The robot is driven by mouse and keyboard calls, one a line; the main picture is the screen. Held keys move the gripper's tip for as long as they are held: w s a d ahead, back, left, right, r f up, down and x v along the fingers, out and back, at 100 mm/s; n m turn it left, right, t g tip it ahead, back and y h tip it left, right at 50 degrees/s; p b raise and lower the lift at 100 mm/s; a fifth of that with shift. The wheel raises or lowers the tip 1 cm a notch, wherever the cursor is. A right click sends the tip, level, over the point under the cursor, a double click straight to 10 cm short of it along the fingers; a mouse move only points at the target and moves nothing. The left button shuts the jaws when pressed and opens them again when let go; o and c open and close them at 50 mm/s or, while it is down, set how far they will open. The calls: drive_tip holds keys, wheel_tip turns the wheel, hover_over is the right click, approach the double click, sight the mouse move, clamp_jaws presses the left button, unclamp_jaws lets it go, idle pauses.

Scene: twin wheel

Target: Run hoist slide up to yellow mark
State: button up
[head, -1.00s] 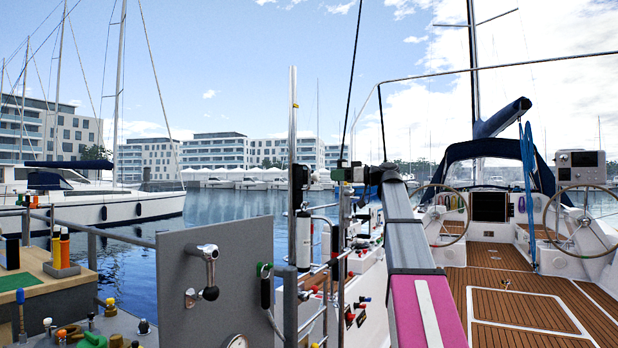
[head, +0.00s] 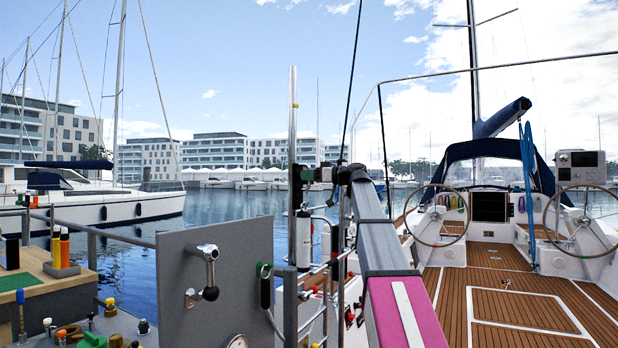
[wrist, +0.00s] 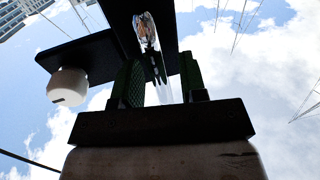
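The hoist slide (head: 296,187) is a dark block on an upright silver pole (head: 292,130). The small yellow mark (head: 295,105) is on the pole, well above the slide. My gripper (head: 313,174) is at the right side of the slide, level with its upper part. In the wrist view, the two green-padded fingers of my gripper (wrist: 160,85) stand apart, with the shiny pole (wrist: 152,45) showing between them. The slide's black underside (wrist: 85,52) shows there too, with a white round knob (wrist: 67,87) at left. Contact between fingers and slide cannot be made out.
A grey panel (head: 238,300) with a chrome lever (head: 208,268) stands left of the pole. White cylinders (head: 304,240) and rails stand below the slide. The boat's wooden deck (head: 510,290) is at right. Above the slide, the pole is clear.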

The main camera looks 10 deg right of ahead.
clamp_jaws()
wheel_tip(320, 180, up, 23)
drive_tip(key=shift+f, duration=0.2)
drive_tip(key=shift+r, duration=0.1)
idle(0.3)
drive_tip(key=shift+c, duration=0.2)
unclamp_jaws()
drive_tip(key=shift+o, duration=0.2)
drive_tip(key=shift+d, duration=0.1)
